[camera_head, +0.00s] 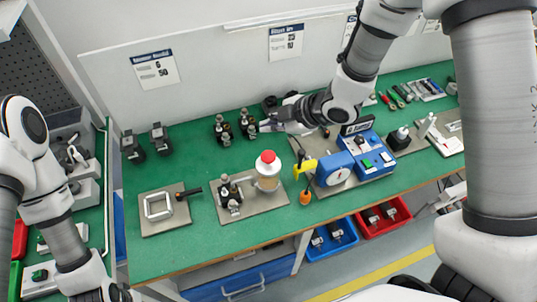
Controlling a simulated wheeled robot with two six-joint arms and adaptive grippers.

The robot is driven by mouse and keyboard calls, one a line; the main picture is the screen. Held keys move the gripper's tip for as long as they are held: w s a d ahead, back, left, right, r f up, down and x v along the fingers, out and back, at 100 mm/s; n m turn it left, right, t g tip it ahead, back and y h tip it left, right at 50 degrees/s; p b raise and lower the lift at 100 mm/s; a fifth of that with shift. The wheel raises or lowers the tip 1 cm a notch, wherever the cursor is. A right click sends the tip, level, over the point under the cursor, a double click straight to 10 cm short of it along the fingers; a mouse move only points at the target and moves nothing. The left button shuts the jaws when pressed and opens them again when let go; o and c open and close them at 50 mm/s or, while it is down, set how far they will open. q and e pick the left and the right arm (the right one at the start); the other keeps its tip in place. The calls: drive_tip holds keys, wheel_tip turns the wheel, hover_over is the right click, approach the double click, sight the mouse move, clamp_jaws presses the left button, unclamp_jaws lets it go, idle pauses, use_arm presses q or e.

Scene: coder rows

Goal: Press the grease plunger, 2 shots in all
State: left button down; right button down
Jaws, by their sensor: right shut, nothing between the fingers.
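The grease plunger seems to be the red cap (268,157) on a pale, round pot (268,178). It stands upright on a grey plate (249,208) at the middle of the green bench. My right gripper (264,126) is shut and empty. It reaches in from the right and is behind the pot in the picture, apart from the red cap. Its tips are close to small dark parts at the back of the bench. My left arm is at the lower left, and its gripper is not in view.
Small black-and-metal fittings (229,194) sit left of the pot on the same plate. A blue machine (366,157) with a dial and a yellow piece (305,167) stand to the right. A square metal frame (158,207) lies at the left. Green bench (185,255) is clear at the front left.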

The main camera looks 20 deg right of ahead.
drive_tip(key=b, duration=0.7)
approach(264, 155)
drive_tip(key=w+a+f, duration=0.1)
drive_tip(key=w+a, duration=0.1)
drive_tip(key=w+a+f, duration=0.1)
drive_tip(key=w, duration=0.1)
drive_tip(key=shift+w+a+f, duration=0.15)
drive_tip(key=shift+a+f, duration=0.15)
drive_tip(key=shift+f, duration=0.15)
drive_tip(key=shift+f, duration=0.1)
drive_tip(key=shift+f+b, duration=0.3)
drive_tip(key=shift+f, duration=0.05)
drive_tip(key=shift+f+b, duration=0.7)
drive_tip(key=shift+f, duration=0.15)
idle(0.8)
drive_tip(key=shift+r, duration=0.1)
drive_tip(key=shift+r+p, duration=1.1)
drive_tip(key=shift+r, duration=0.1)
